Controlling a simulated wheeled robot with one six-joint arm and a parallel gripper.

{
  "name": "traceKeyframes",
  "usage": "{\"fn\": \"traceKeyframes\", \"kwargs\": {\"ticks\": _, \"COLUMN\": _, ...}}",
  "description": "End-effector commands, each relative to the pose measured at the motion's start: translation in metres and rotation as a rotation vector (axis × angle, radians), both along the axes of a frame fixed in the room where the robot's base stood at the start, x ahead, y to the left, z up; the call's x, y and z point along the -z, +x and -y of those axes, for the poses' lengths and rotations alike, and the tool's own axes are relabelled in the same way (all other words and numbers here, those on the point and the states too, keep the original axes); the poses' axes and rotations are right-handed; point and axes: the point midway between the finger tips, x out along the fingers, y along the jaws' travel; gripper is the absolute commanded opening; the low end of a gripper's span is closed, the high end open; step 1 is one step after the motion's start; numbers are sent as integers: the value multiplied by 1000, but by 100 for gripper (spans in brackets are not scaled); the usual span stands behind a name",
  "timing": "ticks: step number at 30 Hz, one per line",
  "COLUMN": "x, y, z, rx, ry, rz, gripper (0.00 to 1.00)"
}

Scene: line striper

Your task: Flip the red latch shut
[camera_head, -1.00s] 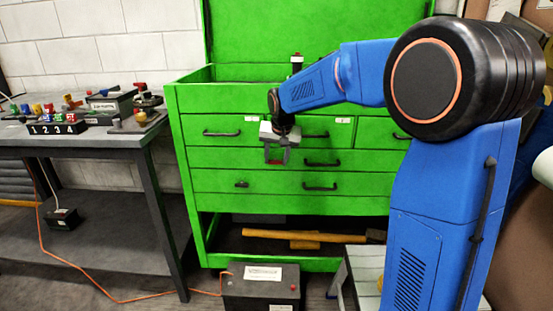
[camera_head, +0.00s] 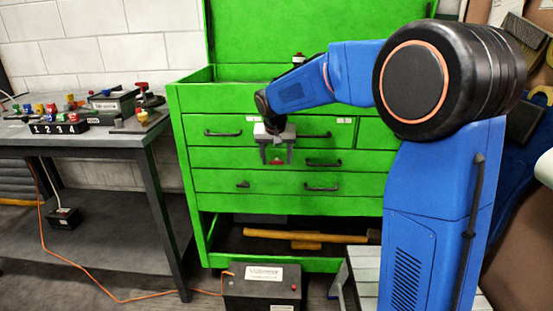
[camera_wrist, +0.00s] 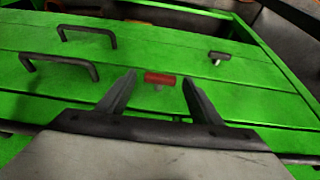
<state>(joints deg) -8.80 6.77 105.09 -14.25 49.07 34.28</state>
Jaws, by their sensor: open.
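The red latch (camera_wrist: 160,78) is a short red bar on a pale stem on the green cabinet's drawer front. In the wrist view it lies crosswise between my fingers, with a gap on each side. In the head view a bit of it (camera_head: 277,162) shows between the fingertips. My gripper (camera_head: 278,159) is open and empty in front of the drawers, fingers pointing at the latch. I cannot tell how close the fingertips are to the drawer surface. The green cabinet (camera_head: 200,160) stands upright with its lid raised.
A black latch (camera_wrist: 218,56) sits on a neighbouring drawer. Black drawer handles (camera_head: 323,163) stick out to the right of my gripper. A workbench (camera_head: 80,142) with switches stands at the left. A battery box (camera_head: 262,288) sits on the floor below. A wooden-handled hammer (camera_head: 310,237) lies on the low shelf.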

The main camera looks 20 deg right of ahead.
Motion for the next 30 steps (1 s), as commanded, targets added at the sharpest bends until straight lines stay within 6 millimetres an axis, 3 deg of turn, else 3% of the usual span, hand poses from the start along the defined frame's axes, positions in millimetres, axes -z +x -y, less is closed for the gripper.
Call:
{"fn": "traceKeyframes", "kwargs": {"ticks": 8, "x": -16, "y": -5, "z": -3, "rx": -1, "ry": 1, "rz": 3, "gripper": 59}}
{"fn": "traceKeyframes", "kwargs": {"ticks": 30, "x": -142, "y": -55, "z": -21, "rx": 0, "ry": 0, "rz": 2, "gripper": 59}}
